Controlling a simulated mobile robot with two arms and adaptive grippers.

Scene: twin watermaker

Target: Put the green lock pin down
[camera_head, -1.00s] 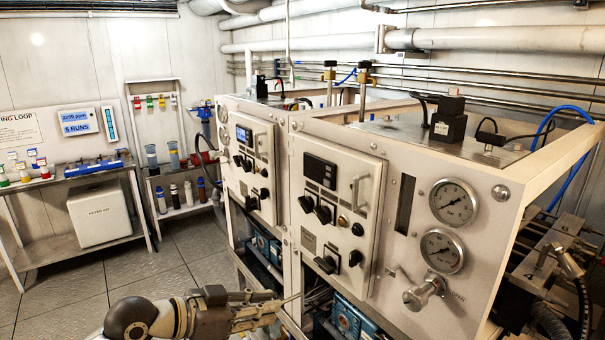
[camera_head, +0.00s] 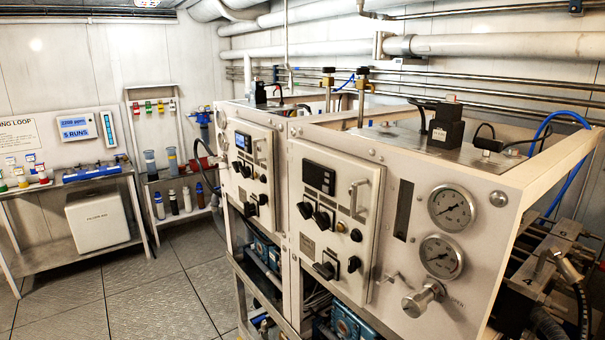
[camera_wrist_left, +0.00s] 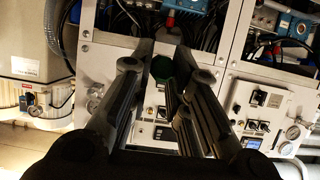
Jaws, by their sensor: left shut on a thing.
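My left gripper (camera_wrist_left: 164,62) shows in the left wrist view, its two dark fingers reaching up the picture. A dark green piece (camera_wrist_left: 161,68) sits between the fingers near their tips; it appears to be the green lock pin, held in the grip. Its shape is mostly hidden by the fingers and shadow. Neither of my grippers shows in the head view. My right gripper is not in view.
The twin watermaker cabinet (camera_head: 420,205) with gauges, knobs and handles fills the head view's right side. A wall rack (camera_head: 152,92) with small coloured pieces and a bench (camera_head: 72,255) stand at the left. Bare floor (camera_head: 160,300) lies before them.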

